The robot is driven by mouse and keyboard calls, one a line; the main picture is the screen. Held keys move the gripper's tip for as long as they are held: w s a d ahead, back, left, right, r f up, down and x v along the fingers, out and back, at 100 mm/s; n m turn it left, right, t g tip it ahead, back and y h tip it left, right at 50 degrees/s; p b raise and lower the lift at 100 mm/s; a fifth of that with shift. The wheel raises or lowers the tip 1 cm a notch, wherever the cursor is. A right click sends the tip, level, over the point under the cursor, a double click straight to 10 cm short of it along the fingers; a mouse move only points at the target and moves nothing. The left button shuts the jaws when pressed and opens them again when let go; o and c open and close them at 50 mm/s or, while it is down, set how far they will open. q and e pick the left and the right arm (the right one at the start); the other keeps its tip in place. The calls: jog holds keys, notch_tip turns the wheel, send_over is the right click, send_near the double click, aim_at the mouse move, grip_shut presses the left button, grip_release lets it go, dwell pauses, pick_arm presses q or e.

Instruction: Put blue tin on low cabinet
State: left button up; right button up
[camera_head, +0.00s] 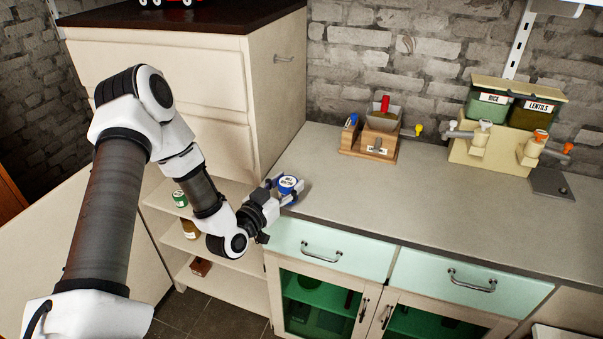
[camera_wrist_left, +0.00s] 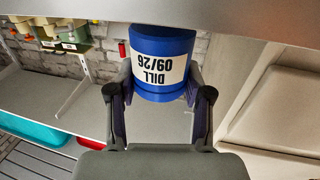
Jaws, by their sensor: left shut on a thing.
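The blue tin (camera_head: 288,184) is at the left end of the grey-topped low cabinet (camera_head: 395,215), which has mint drawers and glass doors. My left gripper (camera_head: 279,191) is shut on the tin, with fingers on either side of it. In the left wrist view, the tin (camera_wrist_left: 162,62) sits between the fingertips (camera_wrist_left: 160,97), and its white label reads DILL 09/26 upside down. I cannot tell whether the tin touches the countertop. My right gripper is not in view.
A tall cream cabinet (camera_head: 220,85) stands left of the counter, with open shelves below holding a green tin (camera_head: 180,198) and a brown jar (camera_head: 190,229). A wooden caddy (camera_head: 370,140) and a rice-and-lentils dispenser (camera_head: 490,150) stand at the back. The counter's front middle is clear.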

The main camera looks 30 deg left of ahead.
pick_arm(q)
jog(key=w+p, duration=0.1)
jog(key=w, duration=0.5)
jog(key=shift+w+d+r, duration=0.1)
jog(key=shift+w+r, duration=0.05)
jog(key=shift+w, duration=0.2)
jog(key=shift+f+p, duration=0.3)
jog(key=shift+p, duration=0.05)
jog(key=shift+s+f+b, duration=0.1)
jog(key=shift+f+b, duration=0.25)
jog(key=shift+b, duration=0.05)
jog(key=o, duration=1.2)
